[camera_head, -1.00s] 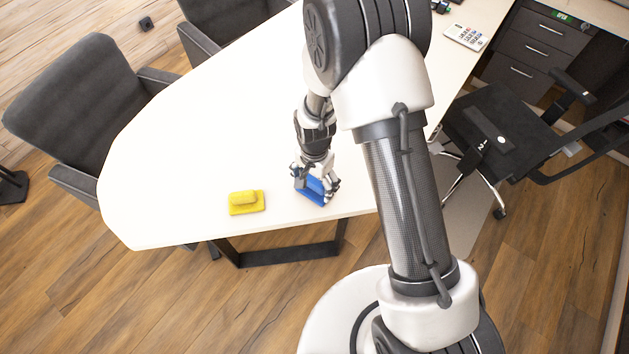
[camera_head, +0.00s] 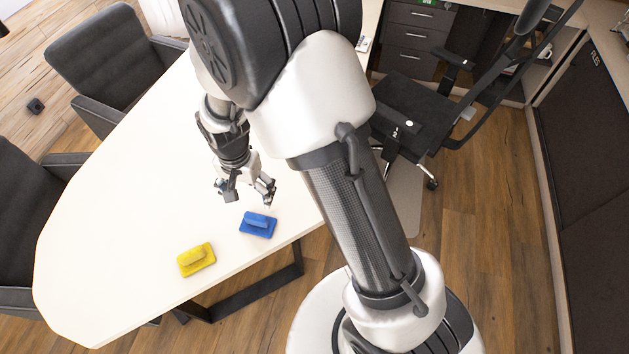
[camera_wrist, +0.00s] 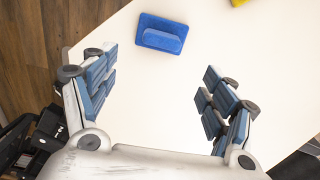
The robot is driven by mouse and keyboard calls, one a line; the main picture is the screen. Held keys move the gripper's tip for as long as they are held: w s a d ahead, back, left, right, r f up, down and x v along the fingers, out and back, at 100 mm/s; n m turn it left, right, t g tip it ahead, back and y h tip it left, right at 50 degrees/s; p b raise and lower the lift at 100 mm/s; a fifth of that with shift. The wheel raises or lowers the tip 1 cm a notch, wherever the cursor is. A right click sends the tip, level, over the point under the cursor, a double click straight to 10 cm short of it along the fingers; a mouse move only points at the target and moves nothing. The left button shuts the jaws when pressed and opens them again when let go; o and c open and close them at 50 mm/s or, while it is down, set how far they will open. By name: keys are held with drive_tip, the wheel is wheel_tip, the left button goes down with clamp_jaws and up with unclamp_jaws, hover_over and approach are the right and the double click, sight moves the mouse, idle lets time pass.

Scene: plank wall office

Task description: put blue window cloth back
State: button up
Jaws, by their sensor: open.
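The blue window cloth (camera_head: 258,224), a flat pad with a raised grip on top, lies on the white table (camera_head: 130,190) close to its front edge. It also shows in the wrist view (camera_wrist: 161,34), beyond my fingertips at the top. My gripper (camera_head: 246,196) is open and empty, above the table and just behind the blue cloth, apart from it. In the wrist view my gripper (camera_wrist: 160,82) has its two fingers spread wide with bare table between them.
A yellow cloth pad (camera_head: 197,260) lies on the table to the left of the blue one; its edge shows in the wrist view (camera_wrist: 238,2). Grey chairs (camera_head: 112,65) stand along the left side. A black office chair (camera_head: 415,120) stands at the right. The table's left part is clear.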

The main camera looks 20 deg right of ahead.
drive_tip(key=s+d+r+n+t, duration=0.15)
drive_tip(key=s+d+r, duration=0.25)
drive_tip(key=r, duration=0.5)
drive_tip(key=s+d+r+n+t, duration=0.1)
drive_tip(key=s+d+r+n, duration=0.15)
drive_tip(key=r, duration=0.75)
drive_tip(key=s+d+r+n+t, duration=0.1)
drive_tip(key=s+d+r, duration=0.1)
drive_tip(key=s, duration=0.4)
drive_tip(key=s+d+r+n+t, duration=0.1)
drive_tip(key=s+d+r+n, duration=0.1)
drive_tip(key=s, duration=0.5)
wheel_tip(320, 180, up, 2)
drive_tip(key=shift+d+r, duration=0.1)
drive_tip(key=shift+d, duration=0.7)
